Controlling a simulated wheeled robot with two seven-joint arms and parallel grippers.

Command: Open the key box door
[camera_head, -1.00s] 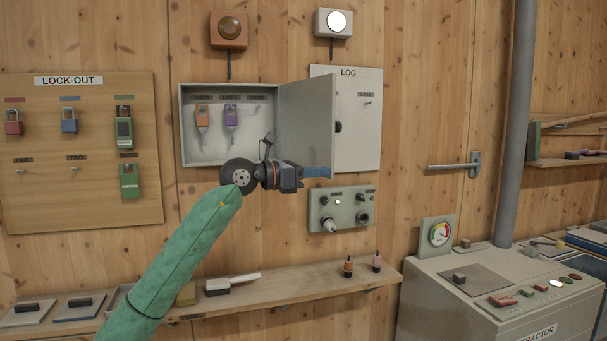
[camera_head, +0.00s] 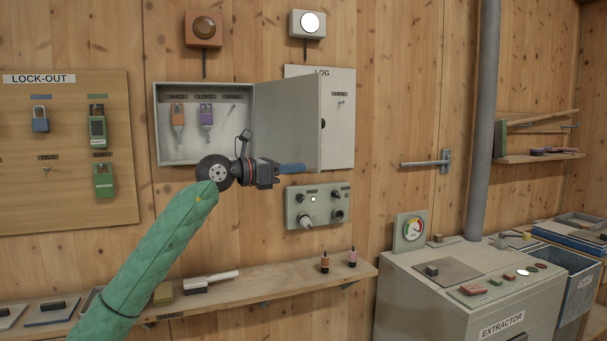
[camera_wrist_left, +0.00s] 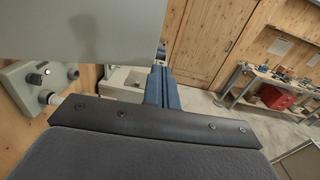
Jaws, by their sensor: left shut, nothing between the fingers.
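The grey key box (camera_head: 158,125) hangs on the wooden wall, with orange and purple tagged keys on hooks inside. Its door (camera_head: 287,125) is hinged on the right and stands swung out, well open. My left gripper (camera_head: 300,168) is shut and empty, with its blue fingers at the lower edge of the door. I cannot tell whether they touch it. In the left wrist view the blue fingers (camera_wrist_left: 162,88) show closed together, beside a grey panel (camera_wrist_left: 80,30) that looks like the door. My right gripper is not in view.
A grey control box (camera_head: 318,206) with knobs is just below the fingers. A LOG panel (camera_head: 340,130) is behind the door. A wooden shelf (camera_head: 240,295) with a brush and small bottles runs below. The extractor cabinet (camera_head: 455,300) stands at right.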

